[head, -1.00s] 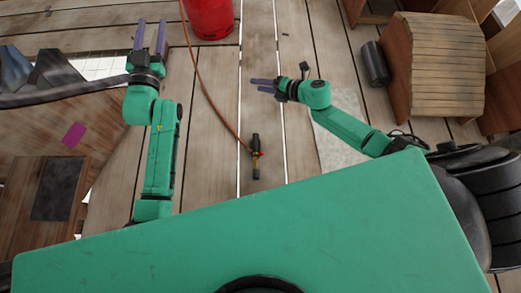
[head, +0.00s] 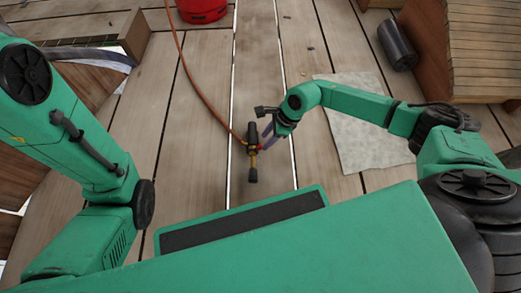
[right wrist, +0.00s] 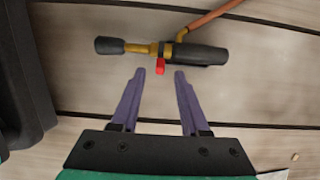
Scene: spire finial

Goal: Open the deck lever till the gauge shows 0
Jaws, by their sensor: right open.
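A torch-like tool (head: 252,135) lies on the deck boards, with a black end at each side of a brass middle and a hose joined to it. In the right wrist view, a small red lever (right wrist: 160,66) sticks out from its brass part (right wrist: 143,48). My right gripper (right wrist: 159,73) is open, its two purple fingers pointing at the tool, with the red lever between the fingertips. Whether a finger touches it, I cannot tell. In the head view this gripper (head: 266,134) is beside the tool. No gauge shows. My left gripper is out of view.
An orange hose (head: 190,78) runs from the tool toward a red cylinder (head: 202,10) at the top. A grey mat (head: 360,140) lies to the right, with a dark roll (head: 397,46) and wooden furniture (head: 487,50) behind it.

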